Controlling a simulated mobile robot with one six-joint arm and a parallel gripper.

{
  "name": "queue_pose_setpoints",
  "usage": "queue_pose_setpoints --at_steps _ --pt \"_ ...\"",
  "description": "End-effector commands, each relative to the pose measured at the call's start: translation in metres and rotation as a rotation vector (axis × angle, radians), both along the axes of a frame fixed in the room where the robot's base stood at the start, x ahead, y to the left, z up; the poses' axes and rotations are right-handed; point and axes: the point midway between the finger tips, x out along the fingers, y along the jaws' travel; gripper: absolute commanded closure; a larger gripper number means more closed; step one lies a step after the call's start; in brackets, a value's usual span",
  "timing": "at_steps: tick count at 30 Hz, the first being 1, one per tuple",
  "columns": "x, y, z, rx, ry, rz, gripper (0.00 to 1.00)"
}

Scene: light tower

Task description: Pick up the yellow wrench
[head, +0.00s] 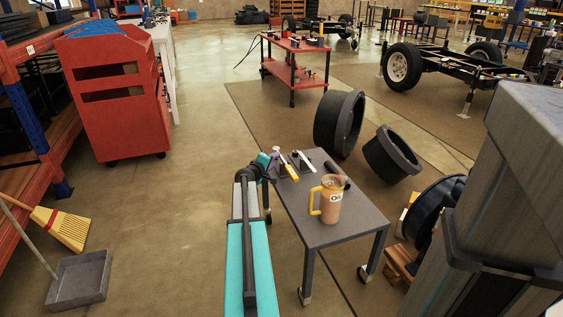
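A yellow tool with a pale upper end, which looks like the yellow wrench (291,173), is at the back left of the small grey table (342,228). My teal arm reaches up from the bottom of the head view to the table's back left corner. My gripper (279,167) is dark and small there, right beside the yellow tool. I cannot tell whether its fingers are open or shut, or whether they touch the tool. The arm's end hides part of that corner.
A yellow-handled mug (331,200) marked "OIL" stands on the table, with a dark-handled tool (337,172) behind it. A pale metal tool (305,161) lies near the back edge. Large black rings (338,122) stand behind.

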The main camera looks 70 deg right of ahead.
Motion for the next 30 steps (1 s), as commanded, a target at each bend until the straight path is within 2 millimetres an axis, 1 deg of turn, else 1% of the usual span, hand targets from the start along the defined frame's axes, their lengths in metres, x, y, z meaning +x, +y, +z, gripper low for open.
queue_pose_setpoints --at_steps 3,13,17,20,30 --pt "0.0 -0.005 -0.001 0.0 0.0 0.0 0.65" --pt "0.0 -0.005 -0.001 0.0 0.0 0.0 0.65" --pt "-0.001 -0.008 -0.003 0.0 0.0 0.0 0.65" --pt "-0.001 -0.014 -0.006 0.0 0.0 -0.001 0.65" --pt "-0.005 -0.046 -0.016 0.0 -0.001 0.001 0.65"
